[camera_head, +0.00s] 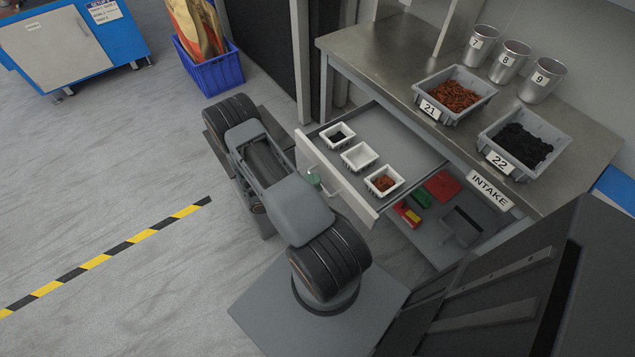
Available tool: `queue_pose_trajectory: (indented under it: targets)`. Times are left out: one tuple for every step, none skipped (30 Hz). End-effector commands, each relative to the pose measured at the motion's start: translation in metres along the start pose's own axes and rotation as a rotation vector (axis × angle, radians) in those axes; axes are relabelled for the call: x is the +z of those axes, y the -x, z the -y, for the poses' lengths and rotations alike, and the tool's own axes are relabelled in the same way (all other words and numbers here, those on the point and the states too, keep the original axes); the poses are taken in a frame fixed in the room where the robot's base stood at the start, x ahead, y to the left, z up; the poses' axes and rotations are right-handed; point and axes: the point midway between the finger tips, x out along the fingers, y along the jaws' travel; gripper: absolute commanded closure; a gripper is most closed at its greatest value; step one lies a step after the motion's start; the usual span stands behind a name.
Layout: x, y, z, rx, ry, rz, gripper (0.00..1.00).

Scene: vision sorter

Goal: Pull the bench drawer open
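The bench drawer (411,149) stands pulled out from under the steel bench top (375,50), its pale front panel (364,208) facing my arm. Three small white trays stand inside it: one with dark bits (337,136), one that looks empty (359,157) and one with orange-brown bits (384,181). The drawer handle (327,183) is on the outside of the front panel. My gripper (314,180) is at the handle, mostly hidden behind my arm. I cannot tell whether its fingers are closed around the handle or only beside it.
Grey bins 21 (428,107) and 22 (498,163) and several metal cups (510,62) stand on the bench. Below the drawer, a shelf (420,238) holds red and green items. A blue crate (217,76) stands on the floor.

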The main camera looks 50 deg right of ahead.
Motion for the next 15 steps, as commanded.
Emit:
queue_pose_trajectory:
  targets:
    - [0.0, 0.008, -0.001, 0.0, -0.002, 0.004, 0.62]
    - [0.0, 0.014, -0.001, 0.001, -0.003, 0.005, 0.62]
    - [0.0, 0.022, -0.001, 0.001, -0.003, 0.005, 0.62]
    - [0.0, 0.028, -0.002, 0.001, -0.003, 0.006, 0.62]
    - [0.0, 0.035, -0.002, 0.001, -0.003, 0.005, 0.62]
    - [0.0, 0.043, -0.002, 0.002, -0.004, 0.005, 0.62]
    - [0.0, 0.05, -0.002, 0.002, -0.003, 0.005, 0.62]
    - [0.0, 0.056, -0.002, 0.002, -0.004, 0.005, 0.62]
    - [0.0, 0.064, -0.001, 0.001, -0.003, 0.004, 0.62]
    - [0.0, 0.07, -0.001, 0.001, -0.004, 0.004, 0.62]
    - [0.0, 0.076, -0.001, 0.002, -0.004, 0.004, 0.62]
    - [0.0, 0.083, -0.002, 0.001, -0.003, 0.003, 0.62]
    - [0.0, 0.089, -0.001, 0.001, -0.003, 0.003, 0.62]
    - [0.0, 0.093, -0.001, 0.0, -0.003, 0.002, 0.62]
    - [0.0, 0.099, -0.001, 0.001, -0.003, 0.002, 0.62]
